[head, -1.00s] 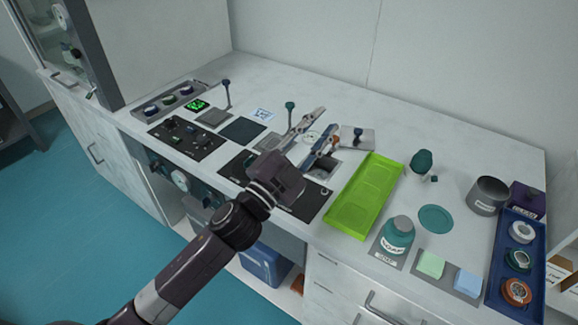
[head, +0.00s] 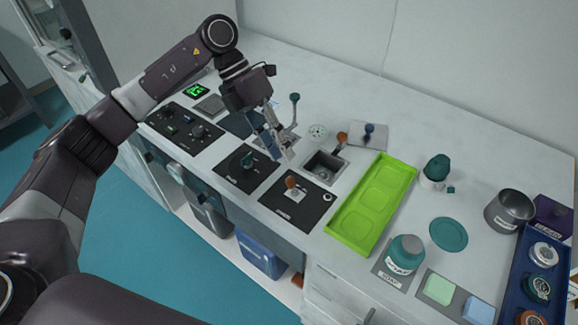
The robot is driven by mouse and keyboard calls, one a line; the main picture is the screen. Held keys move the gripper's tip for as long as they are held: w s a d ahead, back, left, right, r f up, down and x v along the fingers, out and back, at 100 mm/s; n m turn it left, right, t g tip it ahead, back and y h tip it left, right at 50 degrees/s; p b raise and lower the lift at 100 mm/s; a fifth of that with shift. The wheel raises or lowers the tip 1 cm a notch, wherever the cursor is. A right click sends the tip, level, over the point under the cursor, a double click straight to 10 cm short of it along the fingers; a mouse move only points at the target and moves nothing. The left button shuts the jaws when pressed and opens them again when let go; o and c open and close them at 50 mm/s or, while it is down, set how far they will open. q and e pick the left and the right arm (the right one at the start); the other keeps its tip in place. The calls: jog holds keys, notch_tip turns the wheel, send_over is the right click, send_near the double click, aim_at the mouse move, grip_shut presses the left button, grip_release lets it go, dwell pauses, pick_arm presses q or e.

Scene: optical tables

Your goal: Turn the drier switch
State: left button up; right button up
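A longer black panel (head: 204,141) to the left carries several small dark knobs. I cannot read which control is the drier switch. My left gripper (head: 283,156) reaches down from above, its two fingers apart and nothing between them. Its tips appear behind and above the two knobbed panels, touching no knob that I can make out. My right gripper is out of view.
A small sink (head: 325,167) with an orange-handled tap is right of the gripper. A teal-topped lever (head: 295,98) stands behind it. A green tray (head: 371,205), a soap bottle (head: 405,255) and a metal pot (head: 510,211) are further right.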

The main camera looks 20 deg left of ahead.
aim_at(288, 178)
pick_arm(q)
jog(key=shift+y, duration=0.3)
jog(key=x, duration=0.2)
jog(key=p+x, duration=0.1)
jog(key=x, duration=0.1)
jog(key=a+x, duration=0.1)
jog(key=x, duration=0.2)
jog(key=shift+s+f+p, duration=0.2)
jog(key=shift+s+p, duration=0.05)
jog(key=shift+p, duration=0.15)
jog(key=shift+c, duration=0.2)
grip_shut()
